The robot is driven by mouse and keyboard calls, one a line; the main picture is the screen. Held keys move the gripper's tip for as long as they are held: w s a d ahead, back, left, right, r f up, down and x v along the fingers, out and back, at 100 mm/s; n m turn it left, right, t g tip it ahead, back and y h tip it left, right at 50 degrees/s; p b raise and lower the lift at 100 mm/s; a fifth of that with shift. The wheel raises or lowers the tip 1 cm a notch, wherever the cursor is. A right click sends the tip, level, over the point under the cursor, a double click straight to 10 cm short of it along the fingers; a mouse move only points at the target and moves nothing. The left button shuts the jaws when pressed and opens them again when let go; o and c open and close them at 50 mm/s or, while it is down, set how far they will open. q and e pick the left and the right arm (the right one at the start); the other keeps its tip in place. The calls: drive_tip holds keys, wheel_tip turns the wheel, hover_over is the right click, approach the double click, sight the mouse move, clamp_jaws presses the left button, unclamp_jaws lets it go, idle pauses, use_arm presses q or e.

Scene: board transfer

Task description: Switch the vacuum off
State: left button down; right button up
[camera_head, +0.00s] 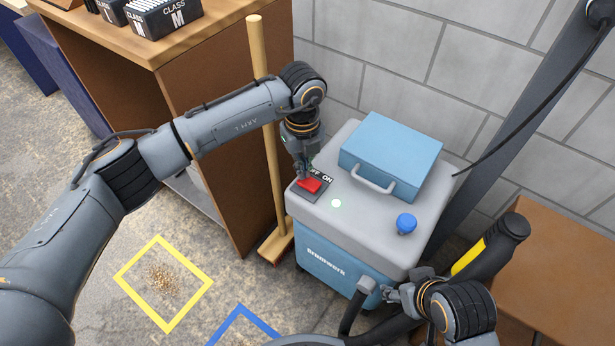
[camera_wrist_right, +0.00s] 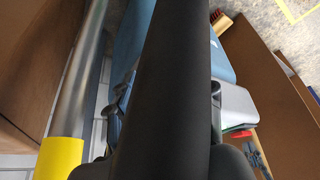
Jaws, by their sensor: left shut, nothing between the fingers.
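The vacuum (camera_head: 335,275) is a blue and grey box on the floor with a light grey top. Its red rocker switch (camera_head: 311,185) sits on a dark plate at the top's left, beside OFF and ON lettering partly hidden by my gripper. My right gripper (camera_head: 385,294) is at the front right, around a thick black handle (camera_wrist_right: 165,90) that fills the right wrist view's middle.
A blue case (camera_head: 390,145) lies on the vacuum's top, with a blue knob (camera_head: 406,223) in front. A broom (camera_head: 268,110) leans by the wooden bench (camera_head: 200,25). A yellow floor square (camera_head: 188,260) holds crumbs. A yellow-banded black tube (camera_head: 485,248) stands at right.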

use_arm(q)
drive_tip(key=shift+r, duration=0.4)
drive_tip(key=shift+d+r+p, duration=0.1)
drive_tip(key=shift+r+p, duration=0.35)
drive_tip(key=shift+p, duration=0.1)
drive_tip(key=shift+r+p, duration=0.5)
drive_tip(key=shift+r, duration=0.2)
drive_tip(key=shift+r+p, duration=0.8)
drive_tip(key=shift+r, duration=0.3)
use_arm(e)
drive_tip(key=shift+g, duration=0.8)
drive_tip(key=shift+s+d+f, duration=0.15)
drive_tip(key=shift+s+f, duration=0.05)
drive_tip(key=shift+f, duration=0.6)
drive_tip(key=shift+s+d+f, duration=0.1)
drive_tip(key=shift+s+f, duration=0.1)
drive_tip(key=shift+f, duration=0.55)
drive_tip(key=shift+s+d+f, duration=0.15)
drive_tip(key=shift+s+f, duration=0.05)
drive_tip(key=shift+f, duration=0.6)
